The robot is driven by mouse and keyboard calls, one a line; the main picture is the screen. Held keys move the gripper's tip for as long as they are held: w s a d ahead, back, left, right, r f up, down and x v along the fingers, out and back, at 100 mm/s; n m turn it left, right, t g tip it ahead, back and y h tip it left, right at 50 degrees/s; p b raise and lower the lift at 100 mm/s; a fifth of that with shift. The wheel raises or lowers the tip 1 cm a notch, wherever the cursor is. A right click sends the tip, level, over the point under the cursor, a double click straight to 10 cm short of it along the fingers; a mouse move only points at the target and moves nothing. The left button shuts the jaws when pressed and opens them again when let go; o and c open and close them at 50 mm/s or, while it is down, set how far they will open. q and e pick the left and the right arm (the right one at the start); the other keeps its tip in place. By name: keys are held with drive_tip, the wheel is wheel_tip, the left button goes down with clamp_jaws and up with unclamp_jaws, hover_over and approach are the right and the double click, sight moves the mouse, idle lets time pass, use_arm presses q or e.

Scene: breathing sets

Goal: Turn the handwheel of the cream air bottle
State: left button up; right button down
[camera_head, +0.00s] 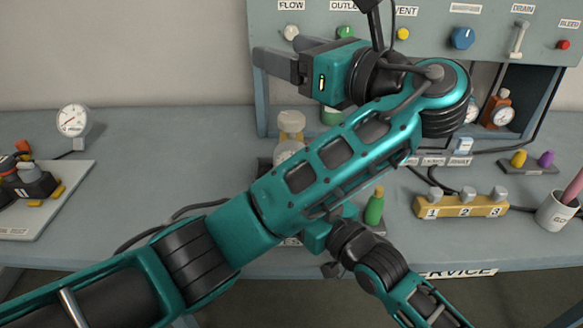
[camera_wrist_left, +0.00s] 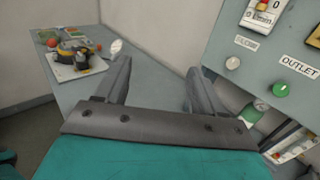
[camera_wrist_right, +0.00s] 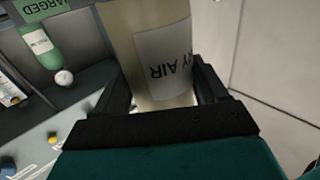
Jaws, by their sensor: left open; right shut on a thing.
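The cream air bottle (camera_head: 289,150) stands on the bench, partly hidden behind my left arm; a pale cream piece tops it, perhaps the handwheel (camera_head: 291,121). In the right wrist view the bottle (camera_wrist_right: 150,45), with a white label reading "AIR", is between the fingers of my right gripper (camera_wrist_right: 160,95), which is shut on it. That gripper is mostly hidden by my left arm in the head view. My left gripper (camera_head: 276,60) is open and empty, above and behind the bottle, in front of the panel. Its two fingers also show apart in the left wrist view (camera_wrist_left: 158,78).
A grey panel (camera_head: 350,22) with knobs stands at the back. A gauge (camera_head: 73,121) and a tray (camera_head: 50,210) lie left. The bench left of the bottle is fairly clear.

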use_arm(q)
drive_tip(key=w+r+m+t+h, duration=0.2)
drive_tip(key=w+m+t+h, duration=0.5)
drive_tip(key=w, duration=0.8)
drive_tip(key=m+g+h, duration=2.3)
drive_tip(key=g, duration=0.1)
approach(291, 115)
drive_tip(key=x, duration=1)
drive_tip(key=shift+f, duration=0.15)
